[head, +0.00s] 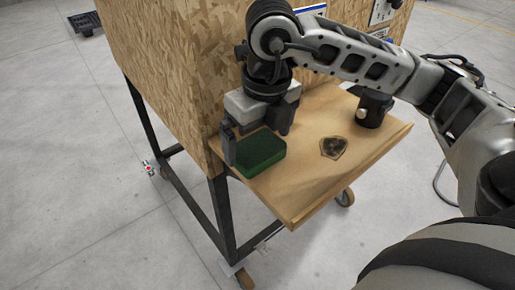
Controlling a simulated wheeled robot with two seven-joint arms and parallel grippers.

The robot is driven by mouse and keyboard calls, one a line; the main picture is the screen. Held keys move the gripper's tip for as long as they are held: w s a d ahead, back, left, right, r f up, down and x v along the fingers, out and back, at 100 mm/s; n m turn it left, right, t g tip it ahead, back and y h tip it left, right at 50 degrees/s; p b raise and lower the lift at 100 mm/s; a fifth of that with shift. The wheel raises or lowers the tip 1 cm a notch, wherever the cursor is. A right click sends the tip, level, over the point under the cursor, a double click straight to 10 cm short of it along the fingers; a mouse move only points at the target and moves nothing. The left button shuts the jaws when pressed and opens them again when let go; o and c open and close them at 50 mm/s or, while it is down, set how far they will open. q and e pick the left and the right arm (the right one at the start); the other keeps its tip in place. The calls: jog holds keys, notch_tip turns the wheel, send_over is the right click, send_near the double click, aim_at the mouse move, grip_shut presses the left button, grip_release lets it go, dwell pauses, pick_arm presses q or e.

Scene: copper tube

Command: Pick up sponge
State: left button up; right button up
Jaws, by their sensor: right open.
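The sponge (262,151) is a green block lying on the wooden shelf (300,199), near the shelf's left edge. My right gripper (256,146) points down at the sponge, with one dark finger at its left side and the other above and behind it. The jaws are open. I cannot tell whether the fingers touch the sponge. Part of its far side is hidden by the gripper. My left gripper is not in view.
A dark hexagonal piece (333,148) lies on the shelf to the right of the sponge. A black cylindrical object (373,108) stands at the back right. A chipboard wall (178,75) rises behind and left of the shelf. The shelf's front is clear.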

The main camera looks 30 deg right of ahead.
notch_tip(320, 180, down, 2)
jog(key=shift+w+f, duration=0.1)
jog(key=shift+w, duration=0.05)
jog(key=c, duration=0.9)
jog(key=shift+o, duration=0.2)
